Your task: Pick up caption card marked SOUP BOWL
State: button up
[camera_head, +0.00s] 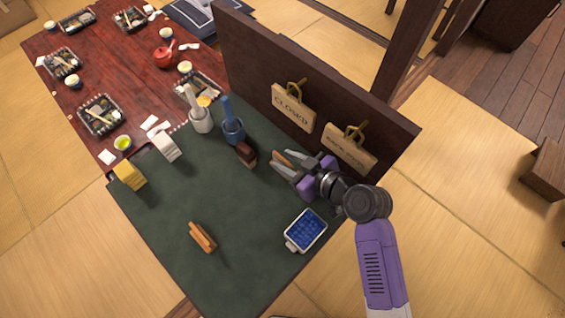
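My gripper (277,162) is over the right part of the dark green counter, well to the right of these cards. Its two grey fingers look apart. A small orange-brown thing (281,157) shows beside the fingers; I cannot tell whether it touches them.
A dark upright board (340,108) with hanging signs, one reading CLOSED (293,107), stands behind my gripper. The green mat (150,215) holds white and blue pestle-like pots (200,120), a brush (246,153), boxes (130,176), an orange-brown piece (202,237) and a blue-filled tray (306,231). Its middle is clear.

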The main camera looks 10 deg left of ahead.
jog(key=shift+w+a+f, duration=0.35)
jog(key=shift+w+a, duration=0.05)
jog(key=shift+a, duration=0.1)
jog(key=shift+c, duration=0.4)
grip_shut()
jog(key=shift+r, duration=0.1)
